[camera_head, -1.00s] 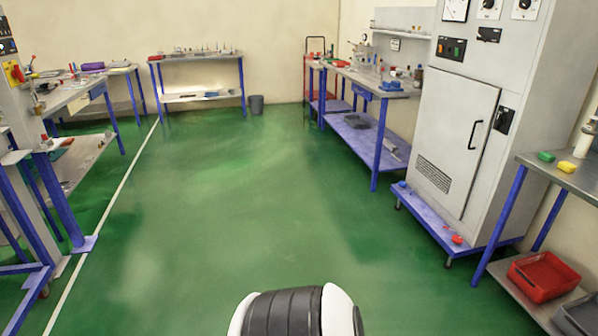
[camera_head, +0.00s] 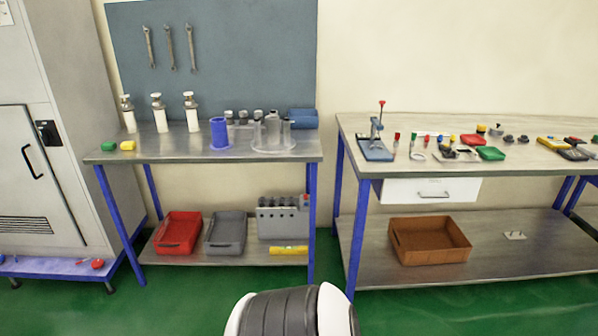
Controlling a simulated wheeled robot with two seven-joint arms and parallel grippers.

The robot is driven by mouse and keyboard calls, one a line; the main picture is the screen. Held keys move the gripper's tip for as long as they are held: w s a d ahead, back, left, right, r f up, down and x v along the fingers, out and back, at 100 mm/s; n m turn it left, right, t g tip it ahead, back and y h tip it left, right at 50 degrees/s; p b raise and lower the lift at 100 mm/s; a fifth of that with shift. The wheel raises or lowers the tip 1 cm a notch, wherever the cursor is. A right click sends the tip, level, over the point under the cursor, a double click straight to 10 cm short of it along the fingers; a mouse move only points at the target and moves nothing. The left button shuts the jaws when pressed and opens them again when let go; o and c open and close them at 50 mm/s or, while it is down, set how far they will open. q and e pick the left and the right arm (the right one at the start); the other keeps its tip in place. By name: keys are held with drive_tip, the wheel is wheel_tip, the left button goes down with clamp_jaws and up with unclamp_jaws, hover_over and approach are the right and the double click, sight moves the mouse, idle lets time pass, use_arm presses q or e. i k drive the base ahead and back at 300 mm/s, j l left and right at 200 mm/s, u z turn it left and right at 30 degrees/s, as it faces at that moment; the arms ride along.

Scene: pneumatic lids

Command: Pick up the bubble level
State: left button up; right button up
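A yellow bar that looks like the bubble level (camera_head: 288,250) lies flat on the lower shelf of the left workbench (camera_head: 214,190). It is near the shelf's front right, in front of a grey case (camera_head: 283,222) and close to the blue front right leg. Its vials are too small to make out. Neither of my grippers is in view. A rounded black and white part of my own body shows at the bottom middle.
A red bin (camera_head: 178,232) and a grey bin (camera_head: 225,233) stand on the same shelf. A brown bin (camera_head: 430,241) sits under the right workbench (camera_head: 470,173). A narrow gap separates the benches. A grey cabinet (camera_head: 45,150) stands left. Green floor (camera_head: 180,305) in front is clear.

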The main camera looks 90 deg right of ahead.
sight(278, 250)
drive_tip(key=z, duration=2.7)
drive_tip(key=i+j+z, duration=0.1)
drive_tip(key=z, duration=1)
drive_tip(key=i+j+z, duration=0.25)
drive_tip(key=j+z, duration=0.15)
drive_tip(key=j, duration=0.35)
drive_tip(key=i+j+z, duration=0.1)
drive_tip(key=j+z, duration=0.3)
drive_tip(key=j, duration=0.4)
drive_tip(key=j+z, duration=0.4)
drive_tip(key=j, duration=0.45)
